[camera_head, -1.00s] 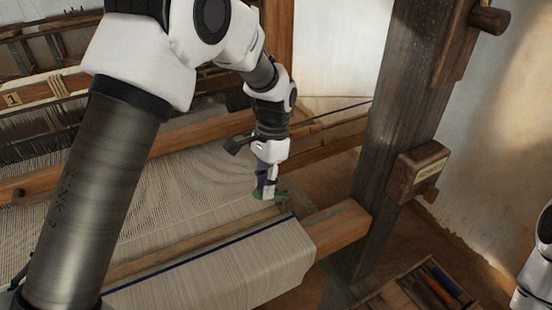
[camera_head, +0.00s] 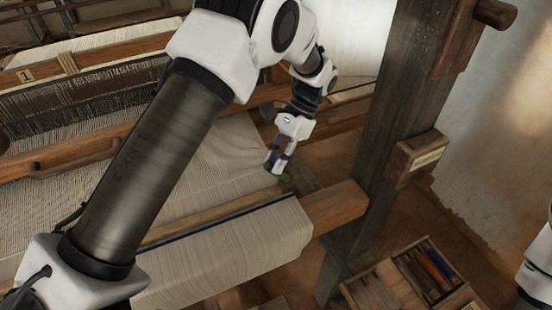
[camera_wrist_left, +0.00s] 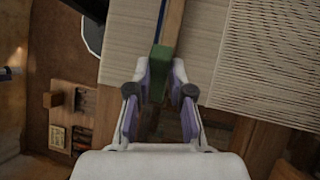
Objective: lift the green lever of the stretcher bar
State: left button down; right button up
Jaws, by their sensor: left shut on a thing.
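The green lever (camera_wrist_left: 158,58) shows in the left wrist view between the fingertips of my left gripper (camera_wrist_left: 159,76), which is shut on it. In the head view the left gripper (camera_head: 277,166) points down and slants at the right edge of the woven cloth, with a bit of green at its tips. The fingers hide most of the lever there. The stretcher bar (camera_wrist_left: 170,20) is a narrow wooden strip running away from the lever over the cloth. My right gripper is out of view; only a white part of that arm shows at the right edge.
The cloth-covered front beam (camera_head: 230,255) lies just in front, its bare wooden end (camera_head: 338,205) meeting a thick dark post (camera_head: 385,120). A compartmented wooden box (camera_head: 400,275) with coloured tools stands at the lower right. Warp threads (camera_head: 90,160) spread to the left.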

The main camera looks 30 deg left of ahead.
pick_arm(q)
jog(key=shift+f, duration=0.1)
jog(key=c, duration=1)
grip_release()
jog(key=shift+c, duration=0.2)
jog(key=shift+w, duration=0.2)
jog(key=v, duration=1.2)
